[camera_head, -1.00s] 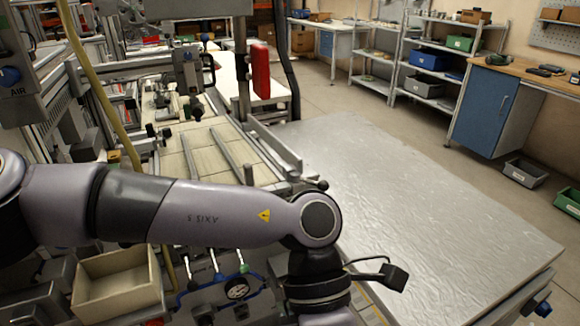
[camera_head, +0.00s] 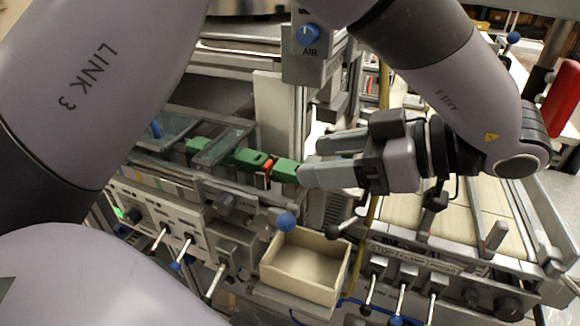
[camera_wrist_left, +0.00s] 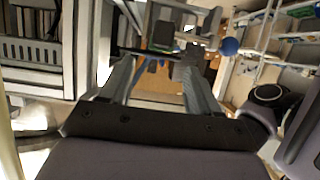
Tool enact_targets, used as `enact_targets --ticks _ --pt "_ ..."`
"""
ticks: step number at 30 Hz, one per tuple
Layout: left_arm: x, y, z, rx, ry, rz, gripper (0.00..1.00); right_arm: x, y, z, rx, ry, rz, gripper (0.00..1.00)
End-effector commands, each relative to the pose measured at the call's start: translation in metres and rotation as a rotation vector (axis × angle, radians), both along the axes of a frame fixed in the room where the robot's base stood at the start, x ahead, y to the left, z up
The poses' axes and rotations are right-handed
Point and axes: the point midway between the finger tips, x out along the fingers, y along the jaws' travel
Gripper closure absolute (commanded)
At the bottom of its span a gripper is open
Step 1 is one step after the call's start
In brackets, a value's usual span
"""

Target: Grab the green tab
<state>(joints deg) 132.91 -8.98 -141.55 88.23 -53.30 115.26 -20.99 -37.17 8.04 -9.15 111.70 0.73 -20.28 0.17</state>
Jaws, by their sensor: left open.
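A green tab (camera_head: 286,171) is at the right end of a row of green pieces on the machine, beside a small orange-red piece (camera_head: 266,167). My left gripper (camera_head: 309,162) comes from the right with its two grey fingers apart. Its fingertips are close to the green tab; I cannot tell whether they touch it. In the left wrist view the fingers (camera_wrist_left: 157,60) are spread, and a dark greenish block (camera_wrist_left: 164,34) shows beyond the tips; I cannot tell if it is the tab. My right gripper is not in view.
Longer green pieces (camera_head: 247,158) continue left of the tab under clear covers. Below is an open cream box (camera_head: 305,268). A blue-knobbed lever (camera_head: 286,222) stands above it, and several more levers line the front panels. A yellow hose (camera_head: 384,90) hangs behind my gripper.

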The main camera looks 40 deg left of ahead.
Motion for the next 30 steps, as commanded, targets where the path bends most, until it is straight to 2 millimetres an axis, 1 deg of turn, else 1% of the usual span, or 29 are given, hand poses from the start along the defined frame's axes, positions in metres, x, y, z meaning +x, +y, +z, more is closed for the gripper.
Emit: enact_targets --ticks 5,12,17,23,24,25,26,27,28,29,30 --pt "-0.003 0.014 -0.008 -0.005 0.003 0.000 0.38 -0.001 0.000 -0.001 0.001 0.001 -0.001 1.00" --pt "-0.008 0.039 -0.020 -0.005 0.003 0.000 0.38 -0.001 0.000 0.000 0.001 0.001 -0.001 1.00" --pt "-0.010 0.046 -0.023 -0.004 0.000 -0.002 0.38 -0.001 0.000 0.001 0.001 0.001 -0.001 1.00" --pt "-0.010 0.046 -0.023 -0.003 0.000 -0.001 0.38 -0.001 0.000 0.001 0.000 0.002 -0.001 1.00" --pt "-0.010 0.046 -0.023 -0.003 0.000 -0.001 0.45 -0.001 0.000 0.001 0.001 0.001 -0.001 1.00" --pt "-0.010 0.046 -0.023 -0.003 0.000 -0.001 0.55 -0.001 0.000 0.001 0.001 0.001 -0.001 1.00" --pt "-0.010 0.046 -0.023 -0.003 0.000 -0.001 0.64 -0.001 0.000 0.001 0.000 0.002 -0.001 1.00" --pt "-0.010 0.046 -0.023 -0.003 0.000 -0.001 0.77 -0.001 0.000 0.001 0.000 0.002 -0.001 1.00" --pt "-0.010 0.046 -0.023 -0.003 0.000 -0.001 0.87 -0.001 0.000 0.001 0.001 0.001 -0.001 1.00" --pt "-0.010 0.046 -0.023 -0.003 0.000 -0.001 0.93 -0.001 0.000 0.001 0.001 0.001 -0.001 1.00" --pt "-0.010 0.046 -0.023 -0.003 0.000 -0.001 0.93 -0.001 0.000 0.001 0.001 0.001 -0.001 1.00"
